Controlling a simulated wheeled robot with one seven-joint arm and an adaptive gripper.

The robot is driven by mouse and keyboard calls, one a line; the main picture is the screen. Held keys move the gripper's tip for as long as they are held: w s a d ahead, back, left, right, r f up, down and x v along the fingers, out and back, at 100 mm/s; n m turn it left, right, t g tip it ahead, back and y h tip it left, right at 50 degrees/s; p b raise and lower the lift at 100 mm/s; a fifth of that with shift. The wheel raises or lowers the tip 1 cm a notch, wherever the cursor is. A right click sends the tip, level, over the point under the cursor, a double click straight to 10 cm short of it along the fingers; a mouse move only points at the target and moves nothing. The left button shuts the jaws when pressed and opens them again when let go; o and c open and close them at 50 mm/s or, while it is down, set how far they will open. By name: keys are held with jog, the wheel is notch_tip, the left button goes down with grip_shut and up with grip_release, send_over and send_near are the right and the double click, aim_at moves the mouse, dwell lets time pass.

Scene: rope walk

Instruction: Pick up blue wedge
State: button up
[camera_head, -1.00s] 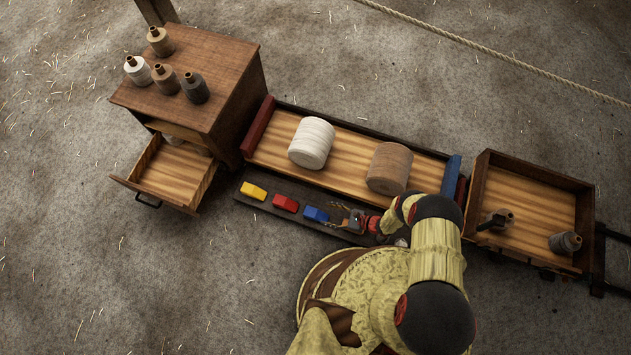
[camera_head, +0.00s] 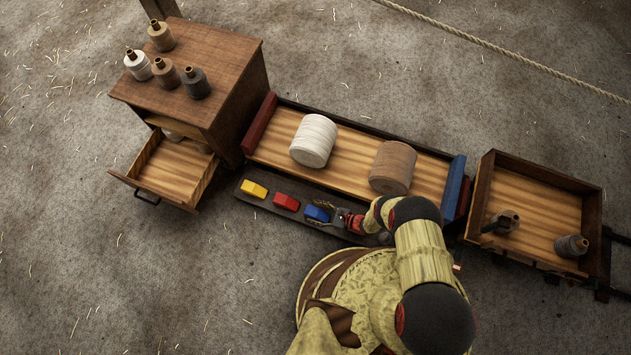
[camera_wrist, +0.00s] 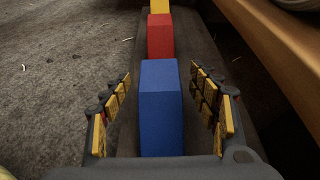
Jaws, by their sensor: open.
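The blue wedge (camera_head: 316,213) lies on the dark narrow tray (camera_head: 240,196) in front of the wooden cart. In the wrist view the blue wedge (camera_wrist: 161,106) stands centred between the fingers, with a gap on each side. My gripper (camera_head: 325,214) is open around it. In the wrist view my gripper's (camera_wrist: 162,100) yellow-padded fingers flank the wedge without visible contact. The wedge's lower near end is hidden by the gripper body.
A red wedge (camera_head: 286,202) and a yellow wedge (camera_head: 254,188) lie in line farther left. The cart (camera_head: 345,150) carrying a white spool (camera_head: 314,140) and a brown spool (camera_head: 392,167) runs close behind. An open drawer (camera_head: 177,172) juts out at left.

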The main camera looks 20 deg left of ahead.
jog(key=c, duration=0.4)
jog(key=c, duration=1)
